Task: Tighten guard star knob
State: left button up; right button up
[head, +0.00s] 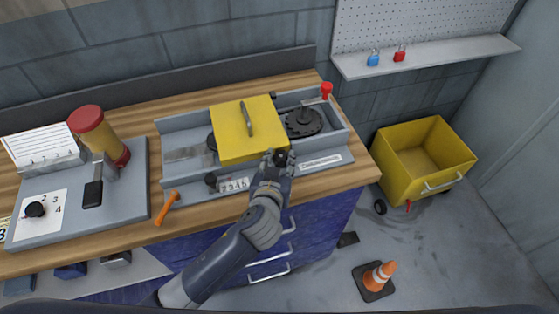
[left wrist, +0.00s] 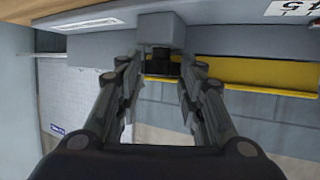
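The yellow guard (head: 238,132), with a dark handle on top, sits over the grey machine on the wooden bench. My left gripper (head: 281,158) is at the guard's front right corner, pointing at the machine. In the left wrist view its fingers (left wrist: 162,72) are apart. A small dark knob (left wrist: 160,66) lies between the fingertips, below a grey block (left wrist: 161,29); gaps show on both sides. In the head view the gripper hides this spot, and the knob's star shape cannot be made out. Another black knob (head: 211,180) is on the machine's front left. My right gripper is out of view.
An orange-handled tool (head: 167,208) lies at the bench's front edge. A red-topped yellow cylinder (head: 100,135) stands on a grey board (head: 128,190) at left. A red-knobbed lever (head: 326,90) rises at the machine's right. A yellow bin (head: 458,162) and a cone (head: 380,274) are on the floor.

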pick_arm(q)
jog(key=o, duration=0.4)
jog(key=shift+o, duration=0.2)
